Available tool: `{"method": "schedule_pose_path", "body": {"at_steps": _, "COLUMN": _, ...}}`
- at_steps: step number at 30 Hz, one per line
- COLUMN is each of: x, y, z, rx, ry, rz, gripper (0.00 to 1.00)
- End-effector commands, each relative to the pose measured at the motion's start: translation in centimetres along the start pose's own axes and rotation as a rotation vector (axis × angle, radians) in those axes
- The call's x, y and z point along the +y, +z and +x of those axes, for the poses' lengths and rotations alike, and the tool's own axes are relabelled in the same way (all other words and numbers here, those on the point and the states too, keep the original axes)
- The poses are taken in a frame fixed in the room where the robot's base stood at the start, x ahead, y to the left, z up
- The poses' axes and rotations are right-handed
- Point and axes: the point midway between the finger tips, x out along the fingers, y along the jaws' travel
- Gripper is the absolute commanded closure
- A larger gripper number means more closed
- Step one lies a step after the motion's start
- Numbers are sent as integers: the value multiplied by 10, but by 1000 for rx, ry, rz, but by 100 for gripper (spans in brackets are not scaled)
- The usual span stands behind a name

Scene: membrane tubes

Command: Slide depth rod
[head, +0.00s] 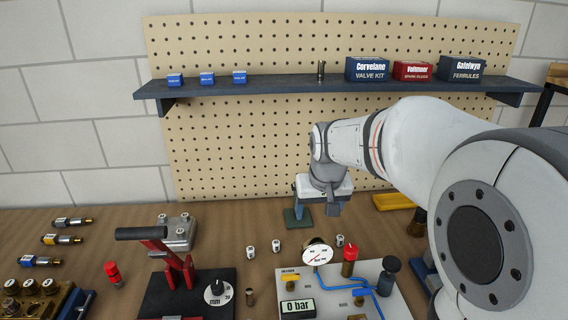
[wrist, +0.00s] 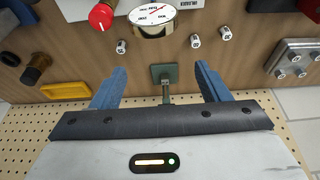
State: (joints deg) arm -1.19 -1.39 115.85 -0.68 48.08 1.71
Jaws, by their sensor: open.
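A small dark green block (head: 297,217) stands on the bench near the pegboard, partly hidden behind my gripper (head: 317,208). In the wrist view the green block (wrist: 164,73) has a short grey metal post or rod in front of it; I cannot tell for certain whether this is the depth rod. My gripper (wrist: 160,72) is open, with its two blue fingers apart on either side of the block and post. Nothing is held between the fingers. I cannot tell whether either finger touches the post.
A panel with a gauge (head: 317,255), red knob (head: 350,253) and blue tubing stands in front. A yellow tray (head: 393,201) is to the right. A shelf (head: 300,86) hangs above.

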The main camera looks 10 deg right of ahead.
Motion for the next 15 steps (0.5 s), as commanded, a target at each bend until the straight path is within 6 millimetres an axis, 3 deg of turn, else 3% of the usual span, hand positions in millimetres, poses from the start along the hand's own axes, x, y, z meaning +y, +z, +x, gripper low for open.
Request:
{"method": "schedule_pose_path", "body": {"at_steps": 1, "x": 0, "y": -25, "z": 3, "rx": 3, "ry": 0, "rz": 0, "gripper": 31}}
{"method": "schedule_pose_path", "body": {"at_steps": 3, "x": 0, "y": -56, "z": 10, "rx": 14, "ry": 0, "rz": 0, "gripper": 31}}
{"method": "schedule_pose_path", "body": {"at_steps": 9, "x": 0, "y": -137, "z": 42, "rx": 47, "ry": -1, "rz": 0, "gripper": 31}}
{"method": "schedule_pose_path", "body": {"at_steps": 15, "x": 0, "y": -191, "z": 75, "rx": 73, "ry": -1, "rz": 1, "gripper": 31}}
